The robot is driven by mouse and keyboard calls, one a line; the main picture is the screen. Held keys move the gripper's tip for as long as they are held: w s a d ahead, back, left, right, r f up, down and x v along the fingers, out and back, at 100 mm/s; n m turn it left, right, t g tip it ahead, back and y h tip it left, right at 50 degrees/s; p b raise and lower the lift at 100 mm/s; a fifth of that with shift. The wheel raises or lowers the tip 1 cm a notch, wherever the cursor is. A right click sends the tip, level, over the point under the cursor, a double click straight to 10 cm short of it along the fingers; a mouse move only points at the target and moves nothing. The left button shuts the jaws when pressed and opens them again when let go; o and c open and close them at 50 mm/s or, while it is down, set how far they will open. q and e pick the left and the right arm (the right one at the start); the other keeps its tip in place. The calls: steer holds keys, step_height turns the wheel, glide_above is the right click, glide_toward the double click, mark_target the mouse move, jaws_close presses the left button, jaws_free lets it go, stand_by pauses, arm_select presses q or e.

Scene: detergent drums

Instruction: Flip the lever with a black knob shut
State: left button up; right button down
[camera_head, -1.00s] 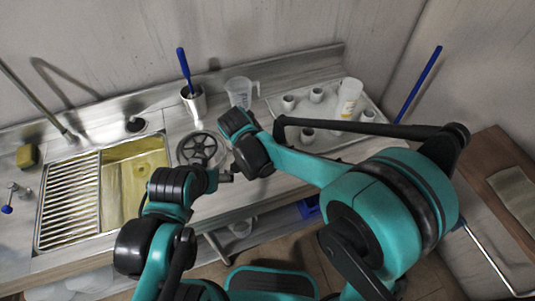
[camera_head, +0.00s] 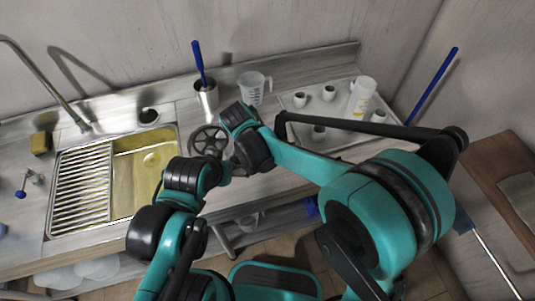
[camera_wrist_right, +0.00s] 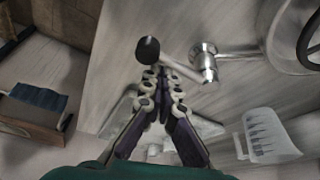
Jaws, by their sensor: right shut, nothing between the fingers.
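In the right wrist view, a black knob (camera_wrist_right: 147,50) sits at the end of a short metal lever (camera_wrist_right: 180,69) that runs right to a shiny metal fitting (camera_wrist_right: 205,62). My right gripper (camera_wrist_right: 156,72) is shut and empty. Its fingertips appear just below the knob in the picture; whether they touch it I cannot tell.
A black spoked wheel (camera_head: 209,141) lies on the counter beside the sink (camera_head: 140,180). A jug (camera_head: 251,88), a metal cup with a blue-handled tool (camera_head: 206,97) and a tray (camera_head: 348,140) with several white cups stand behind. A measuring cup (camera_wrist_right: 268,135) sits below, right of the gripper.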

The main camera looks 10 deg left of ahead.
steer(key=shift+s, duration=0.1)
steer(key=shift+d, duration=0.1)
arm_select(q)
steer(key=r+p, duration=0.3)
steer(key=shift+s+r, duration=0.2)
steer(key=shift+s, duration=0.2)
arm_select(e)
step_height(320, 180, up, 10)
steer(key=shift+w, duration=0.2)
steer(key=shift+d+r, duration=0.1)
arm_select(q)
step_height(320, 180, down, 4)
steer(key=b, duration=0.3)
arm_select(e)
steer(key=s+d+n+t+y, duration=0.1)
steer(key=s+d, duration=0.3)
steer(key=d, duration=0.5)
steer(key=s+d+n+t, duration=0.1)
steer(key=s+d+n, duration=0.3)
steer(key=d, duration=0.4)
steer(key=s+d+f+n+t+y, duration=0.1)
steer(key=s+d+n+t, duration=0.1)
steer(key=d, duration=0.7)
steer(key=s+n, duration=0.1)
steer(key=s, duration=0.1)
steer(key=shift+s+d+y, duration=0.3)
steer(key=shift+s+d, duration=0.05)
steer(key=shift+s, duration=0.05)
